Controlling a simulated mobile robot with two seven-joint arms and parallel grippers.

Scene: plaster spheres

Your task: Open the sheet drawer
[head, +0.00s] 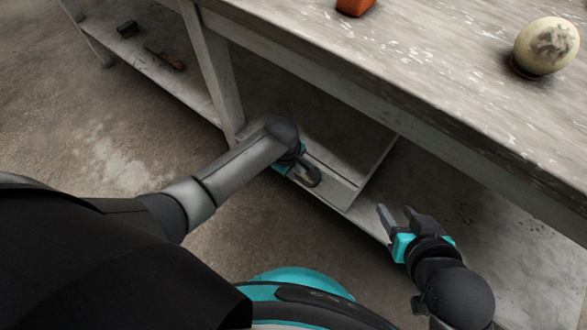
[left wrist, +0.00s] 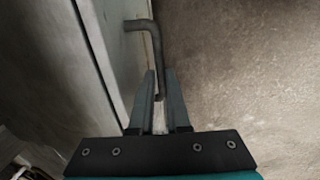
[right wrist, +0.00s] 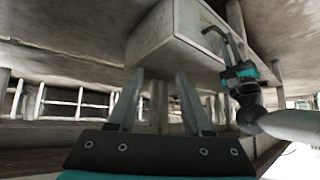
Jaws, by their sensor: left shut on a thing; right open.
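The sheet drawer (head: 335,188) is a pale, worn box under the workbench; its side wall and front show in the head view. It also shows in the right wrist view (right wrist: 165,38). Its handle is a dark bent bar (left wrist: 153,38) standing off the front in the left wrist view. My left gripper (head: 312,178) is shut on this handle, with its fingertips around the lower part of the bar. My right gripper (head: 396,210) is open and empty, to the right of the drawer and apart from it. How far out the drawer stands is hard to tell.
The workbench top (head: 430,75) lies above the drawer and carries a mottled plaster sphere (head: 546,46) on a dark base and an orange object (head: 354,6). A bench leg (head: 218,80) stands left of the drawer. Small dark items lie on the lower shelf (head: 185,88). The concrete floor (head: 110,130) in front is clear.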

